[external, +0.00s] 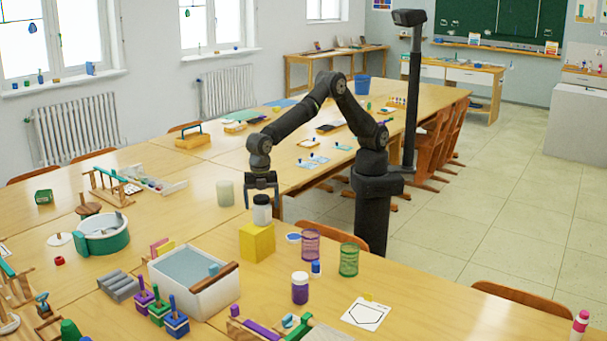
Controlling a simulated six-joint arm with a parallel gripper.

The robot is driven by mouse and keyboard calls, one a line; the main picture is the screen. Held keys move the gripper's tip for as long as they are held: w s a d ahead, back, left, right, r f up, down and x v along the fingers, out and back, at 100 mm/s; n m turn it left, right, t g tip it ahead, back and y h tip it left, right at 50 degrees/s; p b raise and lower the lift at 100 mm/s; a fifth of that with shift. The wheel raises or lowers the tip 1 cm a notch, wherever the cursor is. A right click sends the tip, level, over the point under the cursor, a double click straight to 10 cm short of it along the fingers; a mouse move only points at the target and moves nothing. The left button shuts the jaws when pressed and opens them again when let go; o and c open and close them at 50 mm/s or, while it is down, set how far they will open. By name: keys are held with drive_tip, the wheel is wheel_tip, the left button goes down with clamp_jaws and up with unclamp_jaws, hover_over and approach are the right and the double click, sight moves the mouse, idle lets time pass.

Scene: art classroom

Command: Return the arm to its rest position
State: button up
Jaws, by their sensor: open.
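My gripper (261,188) points down above the long wooden table, at the end of my dark arm. Its two fingers are spread apart. The fingers' tips reach about the height of the lid. Whether they touch the jar cannot be told from this view. My arm is bent, with its elbow raised, and reaches left from my dark base column (378,205) beside the table.
Near the block stand a pale cylinder (225,193), a purple mesh cup (310,245), a green mesh cup (348,259) and a purple jar with white lid (300,288). A white water bin (215,295) is at front left. A camera post (411,100) rises behind my arm.

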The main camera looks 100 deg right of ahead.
wheel_tip(320, 180, down, 2)
drive_tip(key=shift+f, duration=0.1)
drive_tip(key=shift+r, duration=1.9)
drive_tip(key=shift+f, duration=0.1)
